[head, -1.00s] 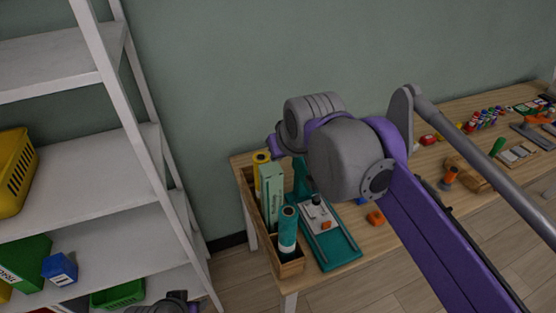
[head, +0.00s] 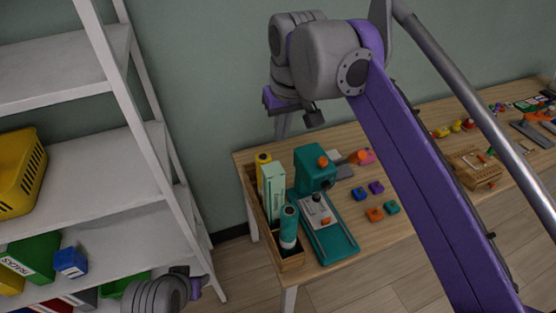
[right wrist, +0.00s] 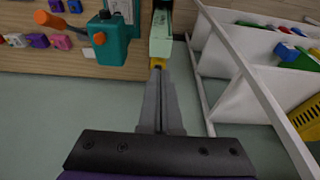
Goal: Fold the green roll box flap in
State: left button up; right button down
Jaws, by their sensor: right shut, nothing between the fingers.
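The green roll box (head: 273,190), tall and pale green, stands upright in a wooden tray at the table's left end. In the right wrist view, the box (right wrist: 161,36) lies just beyond the fingertips, near a yellow-topped roll (right wrist: 157,62). I cannot make out its flap or how far it is folded. My right gripper (head: 283,128) is shut and empty, pointing down above and behind the box, apart from it. Its closed fingers also show in the right wrist view (right wrist: 161,78). My left arm shows at the bottom left, but its gripper fingers are not visible.
The wooden tray (head: 291,264) also holds a teal roll (head: 289,228) and the yellow-topped roll (head: 263,158). A teal press (head: 314,168) stands close right of the box. A white shelf (head: 130,92) rises at left. Small colored blocks lie right of the press.

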aim_at(279, 176)
jog(key=x, duration=0.4)
jog(key=s+x, duration=0.1)
jog(key=x, duration=0.3)
jog(key=b+x, duration=0.1)
jog(key=x, duration=0.3)
jog(key=shift+d+f, duration=0.15)
jog(key=shift+f, duration=0.4)
pick_arm(q)
jog(key=shift+s+f, duration=0.5)
jog(key=shift+f, duration=0.1)
pick_arm(e)
jog(key=shift+s+f, duration=0.1)
jog(key=shift+f, duration=0.4)
jog(key=shift+s+d+f+b, duration=0.15)
jog(key=shift+f+b, duration=0.2)
jog(key=shift+f, duration=0.45)
jog(key=shift+s, duration=0.4)
pick_arm(q)
jog(key=shift+s+f, duration=0.4)
pick_arm(e)
jog(key=shift+w, duration=0.1)
pick_arm(q)
jog(key=shift+w, duration=0.1)
